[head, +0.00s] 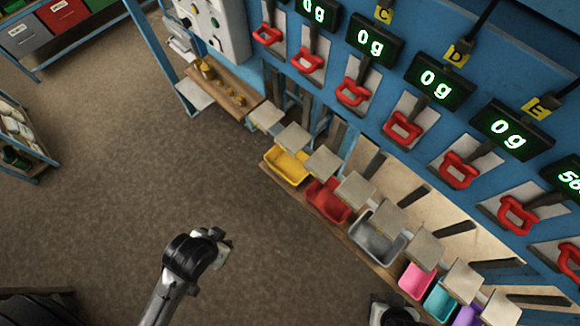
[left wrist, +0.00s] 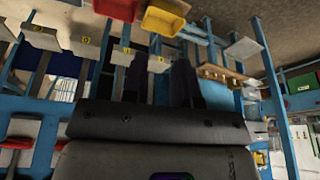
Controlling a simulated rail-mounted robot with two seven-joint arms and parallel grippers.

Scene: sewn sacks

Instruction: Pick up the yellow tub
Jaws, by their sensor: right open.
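The yellow tub (head: 286,166) stands at the left end of the row of tubs under the scale plates, and it also shows at the top of the left wrist view (left wrist: 164,18). A plate partly covers its upper edge in the head view.
A red tub (head: 327,201) stands right of the yellow one, then a grey tub (head: 378,244) and smaller pink, teal and purple ones. Scale plates (head: 323,162) hang close above them. A wooden shelf (head: 226,92) juts out at the left. The brown floor (head: 120,160) is clear.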

